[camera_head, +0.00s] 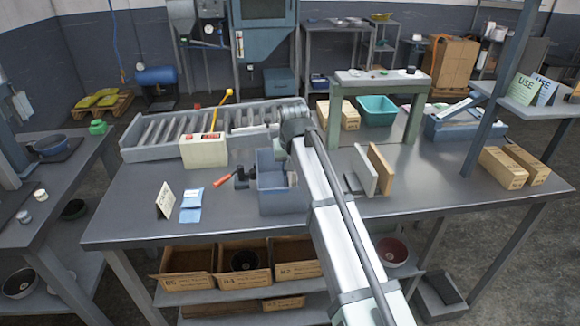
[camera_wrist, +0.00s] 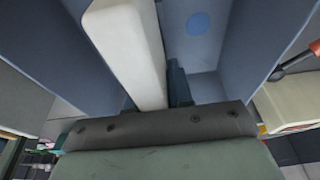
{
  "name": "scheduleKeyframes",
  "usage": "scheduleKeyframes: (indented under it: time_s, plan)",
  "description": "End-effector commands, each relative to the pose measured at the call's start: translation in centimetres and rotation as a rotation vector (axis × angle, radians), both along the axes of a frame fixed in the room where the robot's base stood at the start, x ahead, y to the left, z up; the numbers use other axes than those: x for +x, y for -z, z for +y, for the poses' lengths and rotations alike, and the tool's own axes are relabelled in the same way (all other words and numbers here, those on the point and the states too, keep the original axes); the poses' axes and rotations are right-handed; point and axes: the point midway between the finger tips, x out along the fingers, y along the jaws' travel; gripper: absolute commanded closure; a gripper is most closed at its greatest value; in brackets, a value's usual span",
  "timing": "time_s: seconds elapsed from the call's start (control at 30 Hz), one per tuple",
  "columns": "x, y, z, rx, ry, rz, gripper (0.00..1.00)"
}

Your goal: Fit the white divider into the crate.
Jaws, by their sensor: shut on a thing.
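The blue-grey crate (camera_head: 283,204) stands on the workbench, and its walls fill much of the wrist view (camera_wrist: 258,35). The white divider (camera_wrist: 128,48) is an upright-edged slab between the dark fingers of my gripper (camera_wrist: 155,96). My gripper is shut on it. In the wrist view the divider lies between the crate's side walls, with a gap to the wall on its right.
A white panel (camera_head: 363,170) and a brown panel (camera_head: 380,168) stand right of the crate. A cream box (camera_head: 203,152) and roller conveyor (camera_head: 150,138) stand behind. The bench's front right is clear.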

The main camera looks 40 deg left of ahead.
Motion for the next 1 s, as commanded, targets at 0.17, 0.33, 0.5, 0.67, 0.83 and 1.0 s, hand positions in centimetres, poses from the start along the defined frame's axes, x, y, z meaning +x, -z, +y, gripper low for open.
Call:
scheduleKeyframes:
  time_s: [0.17, 0.33, 0.5, 0.67, 0.83, 1.0]
  plan:
    - [0.0, 0.2, 0.0, 0.000, 0.000, 0.000, 1.00]
    - [0.0, 0.4, 0.0, 0.000, 0.000, 0.000, 1.00]
    - [0.0, 0.6, 0.0, 0.000, 0.000, 0.000, 1.00]
    - [0.0, 0.7, 0.0, 0.000, 0.000, 0.000, 1.00]
    - [0.0, 0.9, 0.0, 0.000, 0.000, 0.000, 1.00]
    - [0.0, 1.1, 0.0, 0.000, 0.000, 0.000, 1.00]
